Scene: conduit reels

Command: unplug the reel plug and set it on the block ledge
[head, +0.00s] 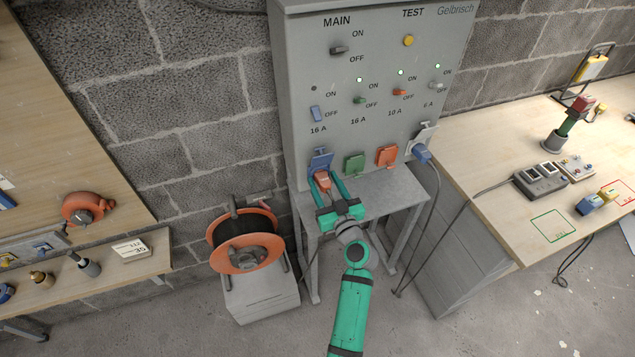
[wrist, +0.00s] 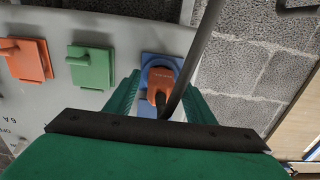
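The orange reel plug (head: 322,181) sits in the blue socket (head: 320,160) at the lower left of the grey panel. In the wrist view the plug (wrist: 161,78) shows against the blue socket (wrist: 148,62), with a dark cable bending away from it. My green gripper (head: 323,187) reaches up to it, one finger on each side. In the wrist view the gripper (wrist: 160,90) is open, with gaps between its fingers and the plug. A pale block (head: 262,303) stands under the orange cable reel (head: 247,255). A small grey ledge (head: 260,198) shows on the wall behind the reel.
Green (head: 354,164) and orange (head: 387,156) socket covers are beside the blue one. A blue plug (head: 421,153) with a hanging cable is at the panel's right. A grey stand (head: 385,196) is below. Workbenches flank both sides.

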